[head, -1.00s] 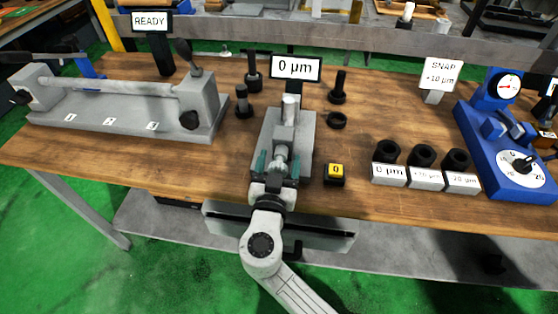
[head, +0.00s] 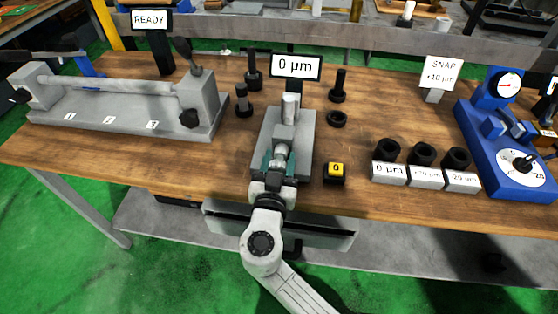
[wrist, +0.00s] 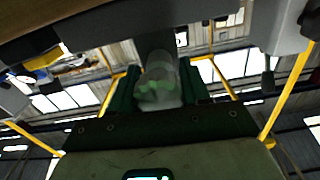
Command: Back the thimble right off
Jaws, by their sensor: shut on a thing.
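The thimble (head: 281,152) is a small grey cylinder on the near end of the grey bench micrometer fixture (head: 301,130). My gripper (head: 279,163) reaches it from the near side, and its teal fingers are shut on the thimble, one on each side. In the wrist view the thimble (wrist: 161,84) stands pale and blurred between the green fingers of my gripper (wrist: 158,92). The display (head: 297,66) behind the fixture reads 0 µm. My wrist hides the near end of the fixture.
A black block with a yellow "0" button (head: 336,173) stands close right of the fixture. Black rings stand behind labelled blocks (head: 425,178) farther right, beside a blue dial device (head: 515,150). A grey bench fixture (head: 125,112) fills the left. Black plug gauges (head: 253,73) stand behind.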

